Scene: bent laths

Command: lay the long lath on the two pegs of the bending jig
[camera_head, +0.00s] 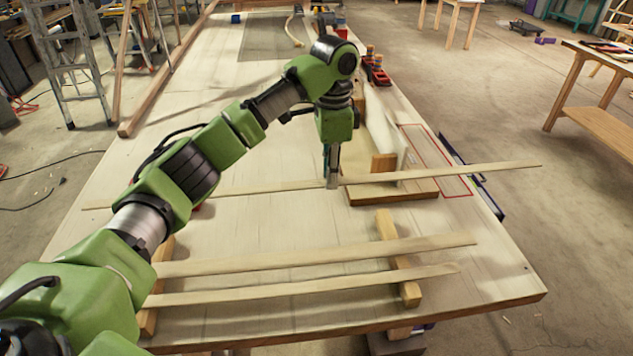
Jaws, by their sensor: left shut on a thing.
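My left gripper (332,180) points down and is shut on a long pale lath (260,187), near its middle. The lath runs across the table from the left side to past the right edge. Its right part passes over a brown base board (400,194) with a wooden block (383,163) and a pale curved piece (382,125), which looks like the bending jig. I cannot make out the two pegs; my arm and the lath cover part of that area. I cannot tell how high the lath is above the board. My right gripper is not in view.
Two more laths (320,258) (300,288) lie across two wooden bearers (386,224) (147,321) at the table's near end. A red outlined rectangle (459,195) is on the tabletop at right. Red and other small items (376,73) stand behind the jig.

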